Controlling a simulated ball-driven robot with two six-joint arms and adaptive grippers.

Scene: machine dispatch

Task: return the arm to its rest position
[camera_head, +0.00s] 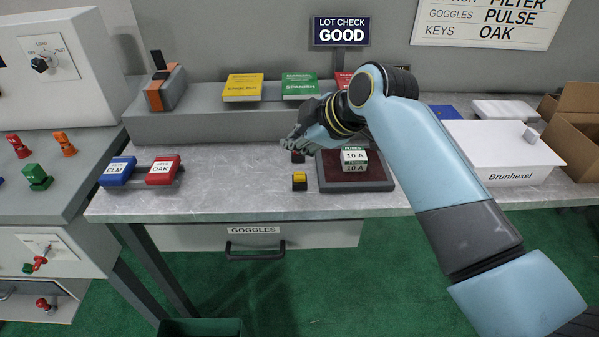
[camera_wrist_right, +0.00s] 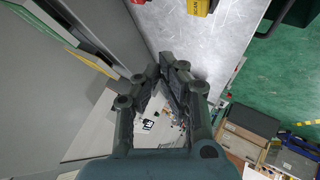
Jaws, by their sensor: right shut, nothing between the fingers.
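My right arm (camera_head: 425,140) reaches in from the lower right over the workbench. Its gripper (camera_head: 296,137) points left above the bench top, beside the fuse boxes and in front of the grey shelf. In the right wrist view the gripper's fingers (camera_wrist_right: 167,62) come together at the tips with nothing between them. My left gripper and arm are in neither view.
Fuse boxes (camera_head: 354,155) stand on a dark red tray (camera_head: 340,185) just under the arm. A white Brunhexel box (camera_head: 487,146) and cardboard boxes (camera_head: 577,125) stand right.

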